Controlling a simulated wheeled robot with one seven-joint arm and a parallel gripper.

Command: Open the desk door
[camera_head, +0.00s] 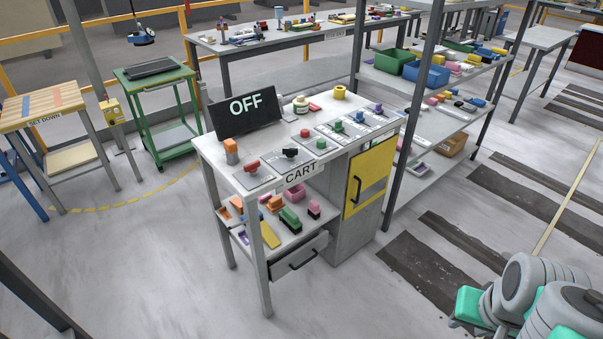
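The white desk (222,158) stands in the middle of the view. Its yellow door (377,166) is on the upper right part of the grey cabinet under the desk top. The door looks shut, flush with the cabinet front. A dark upright bar handle (356,190) is near the door's left edge. Rounded grey and teal links of my arm show at the bottom right corner, well apart from the desk. My gripper's fingers are not in view.
A grey drawer (290,266) with a dark handle is low on the desk's front. Buttons, switches and an OFF screen (245,114) are on top. A dark post of the shelf rack (414,123) stands close right of the door. The floor in front is clear.

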